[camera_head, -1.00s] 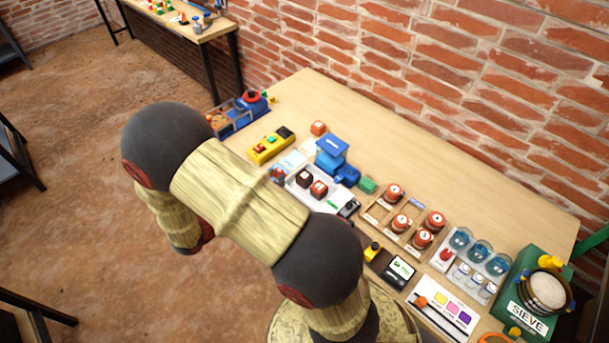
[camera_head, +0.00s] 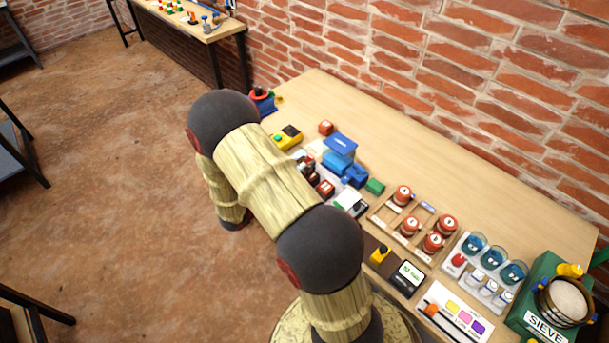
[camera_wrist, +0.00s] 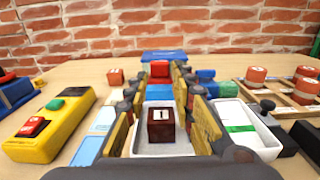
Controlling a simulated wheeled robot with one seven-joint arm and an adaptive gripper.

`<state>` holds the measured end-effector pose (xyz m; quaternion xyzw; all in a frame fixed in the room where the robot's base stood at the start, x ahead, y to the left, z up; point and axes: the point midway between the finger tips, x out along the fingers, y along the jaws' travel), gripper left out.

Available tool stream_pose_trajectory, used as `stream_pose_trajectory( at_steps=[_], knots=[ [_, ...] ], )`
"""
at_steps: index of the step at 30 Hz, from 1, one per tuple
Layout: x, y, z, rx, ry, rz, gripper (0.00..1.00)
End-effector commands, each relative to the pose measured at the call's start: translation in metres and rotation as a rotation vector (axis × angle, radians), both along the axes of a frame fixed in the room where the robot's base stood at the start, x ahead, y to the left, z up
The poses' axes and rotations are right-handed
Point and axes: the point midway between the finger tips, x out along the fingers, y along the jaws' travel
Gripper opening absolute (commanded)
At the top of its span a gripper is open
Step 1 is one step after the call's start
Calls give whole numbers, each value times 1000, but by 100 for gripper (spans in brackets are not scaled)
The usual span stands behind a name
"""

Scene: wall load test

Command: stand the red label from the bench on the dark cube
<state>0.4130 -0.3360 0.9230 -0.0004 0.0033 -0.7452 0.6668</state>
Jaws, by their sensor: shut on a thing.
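My gripper (camera_wrist: 160,82) reaches over the bench in the wrist view, its fingers on both sides of a small red piece, which looks like the red label (camera_wrist: 160,69). The gripper is shut on it and holds it near the fingertips. A dark cube (camera_wrist: 160,128) with a white face marked 1 sits in a pale tray (camera_wrist: 168,149), below and between the fingers, nearer the camera than the red piece. In the head view my arm covers part of the tray area, and the gripper is hard to make out there.
A yellow button box (camera_wrist: 50,125) stands left of the gripper, and a white tray with a green strip (camera_wrist: 242,130) right of it. A blue device (camera_head: 340,150) and a small orange-red block (camera_head: 326,128) stand behind. The bench (camera_head: 440,165) is clear toward the wall.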

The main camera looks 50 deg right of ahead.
Motion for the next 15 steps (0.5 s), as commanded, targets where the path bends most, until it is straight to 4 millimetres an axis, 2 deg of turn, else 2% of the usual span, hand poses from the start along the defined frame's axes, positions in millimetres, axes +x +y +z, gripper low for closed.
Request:
stream_pose_trajectory(
  at_steps=[4,9,15],
  knots=[
    [0,-8,-11,0,0,-1,13],
    [0,-8,-38,0,3,0,13],
    [0,-8,-40,0,0,0,13]
  ],
)
